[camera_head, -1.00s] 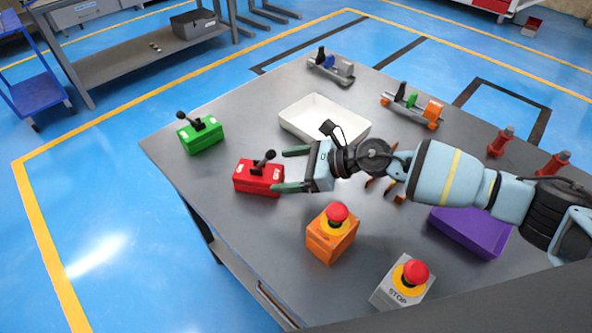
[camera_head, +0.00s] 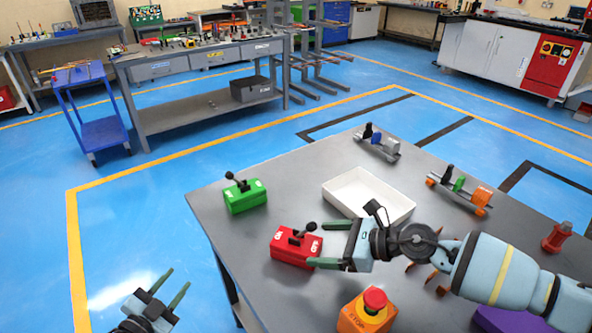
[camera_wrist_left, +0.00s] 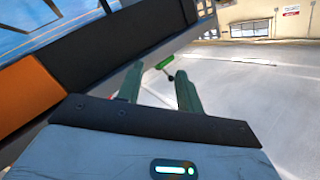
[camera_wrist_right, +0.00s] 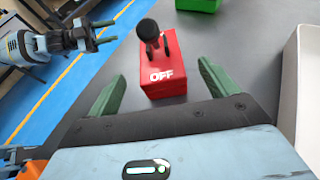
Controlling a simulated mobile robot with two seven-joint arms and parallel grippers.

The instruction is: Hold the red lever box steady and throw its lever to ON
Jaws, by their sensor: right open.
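The red lever box (camera_head: 290,252) stands on the grey table near its left edge. Its black-knobbed lever (camera_head: 309,228) leans towards the end nearest my right gripper. In the right wrist view the near end of the red box (camera_wrist_right: 165,78) reads OFF. My right gripper (camera_head: 322,245) is open at that end, its fingers spread to either side; I cannot tell whether they touch the box. My left gripper (camera_head: 178,278) is open and empty, over the floor left of the table. It also shows in the right wrist view (camera_wrist_right: 108,35).
A green lever box (camera_head: 246,197) stands behind the red one. A white tray (camera_head: 345,205) lies behind my right gripper. An orange emergency-stop box (camera_head: 366,315) stands in front of it. Space left of the table is open floor.

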